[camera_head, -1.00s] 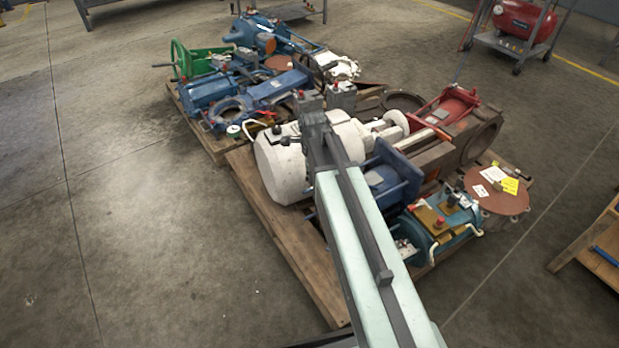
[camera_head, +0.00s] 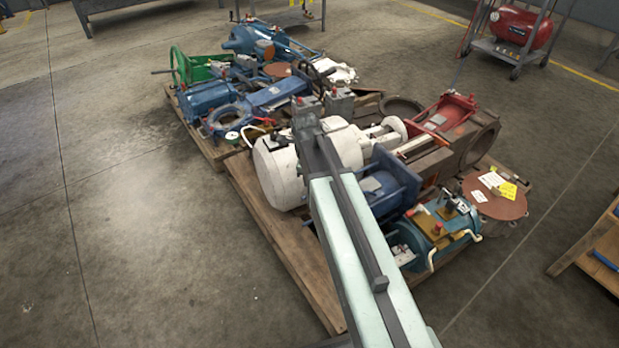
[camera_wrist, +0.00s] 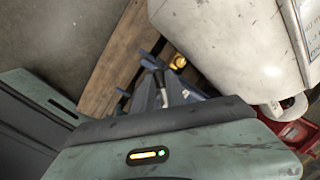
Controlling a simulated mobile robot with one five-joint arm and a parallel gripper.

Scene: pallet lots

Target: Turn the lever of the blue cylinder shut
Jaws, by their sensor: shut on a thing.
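The blue cylinder (camera_head: 392,183) lies on the near pallet, just right of a white cylinder, partly behind my arm in the head view. In the wrist view, blue-grey parts (camera_wrist: 178,92) show just beyond my gripper's body, with a short metal lever (camera_wrist: 160,86) and a yellow knob (camera_wrist: 179,62) among them. My gripper (camera_wrist: 157,100) is at this lever and appears shut on it; its fingertips are mostly hidden by the green-grey gripper body. How far the lever is turned cannot be told.
The white cylinder (camera_head: 282,172) stands close by and fills the upper right of the wrist view (camera_wrist: 225,40). A teal unit (camera_head: 455,228) with pale handles and a rusty disc (camera_head: 495,200) lie to the right. The floor left of the pallet (camera_head: 290,255) is clear.

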